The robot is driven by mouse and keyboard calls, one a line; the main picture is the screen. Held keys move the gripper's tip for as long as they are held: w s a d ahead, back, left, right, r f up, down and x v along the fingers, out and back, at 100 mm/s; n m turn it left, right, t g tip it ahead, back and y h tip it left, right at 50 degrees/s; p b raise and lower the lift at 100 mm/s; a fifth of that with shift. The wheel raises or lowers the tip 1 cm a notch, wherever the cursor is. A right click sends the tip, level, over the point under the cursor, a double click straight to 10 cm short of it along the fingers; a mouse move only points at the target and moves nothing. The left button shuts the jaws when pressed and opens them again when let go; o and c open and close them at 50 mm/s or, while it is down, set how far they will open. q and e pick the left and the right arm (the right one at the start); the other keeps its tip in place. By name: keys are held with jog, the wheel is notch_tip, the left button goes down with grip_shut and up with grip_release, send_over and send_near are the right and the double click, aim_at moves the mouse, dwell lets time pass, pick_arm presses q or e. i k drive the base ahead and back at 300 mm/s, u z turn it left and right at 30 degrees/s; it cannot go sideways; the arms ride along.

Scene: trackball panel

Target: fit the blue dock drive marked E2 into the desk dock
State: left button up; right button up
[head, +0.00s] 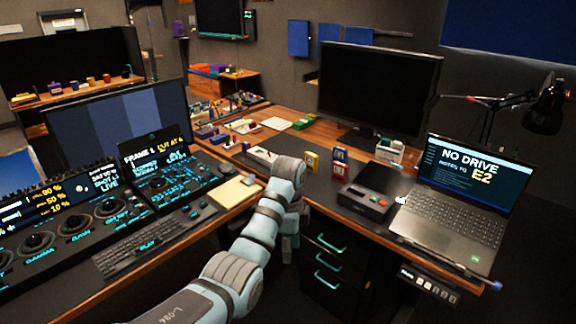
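A small blue block (340,153), which looks like the dock drive, stands upright on the dark desk top behind a red block (339,170). Its marking is too small to read. A dark box with a red spot on its top, which looks like the desk dock (364,202), sits left of the laptop. My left arm rises from the bottom and bends at the desk edge. My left gripper (288,254) seems to hang at the arm's far end, left of the drawers and apart from the blue block; its fingers are not clear. My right gripper is not in view.
A yellow block (311,160) stands close left of the blue one. The laptop (456,204) reads "NO DRIVE" and "E2". A large dark monitor (379,88) stands behind. The control panel and keyboard (150,247) fill the left desk. Bare desk top lies before the blocks.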

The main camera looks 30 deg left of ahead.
aim_at(355, 199)
jog(key=u, duration=3.2)
jog(key=i, duration=0.1)
jog(key=z, duration=1.8)
jog(key=i, duration=1.35)
jog(key=z, duration=0.4)
jog(key=i, duration=0.85)
jog(key=z, duration=1.4)
jog(key=i, duration=0.55)
jog(key=z, duration=0.55)
